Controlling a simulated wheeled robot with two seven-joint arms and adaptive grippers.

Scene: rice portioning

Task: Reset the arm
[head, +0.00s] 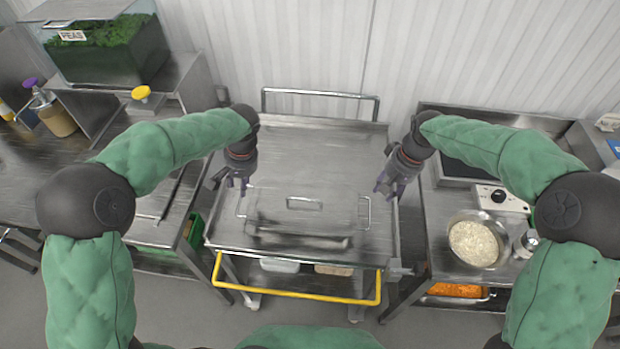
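My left gripper (238,182) hangs over the left side of a steel cart, its fingers pointing down and looking apart, with nothing seen between them. My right gripper (383,188) hangs over the cart's right edge; its fingers also look spread, with nothing seen in them. Both arms are bent at the elbow in green sleeves. The steel cart (330,142) stands between the two side counters. A lidded steel pan (290,203) sits on the cart's top between and in front of the grippers, touched by neither.
A bowl of rice (473,243) stands on the right counter beside a dial unit (501,197). A container of peas (105,50) stands on the left shelf. A yellow bar (297,295) crosses the cart's front. The cart's rear top is clear.

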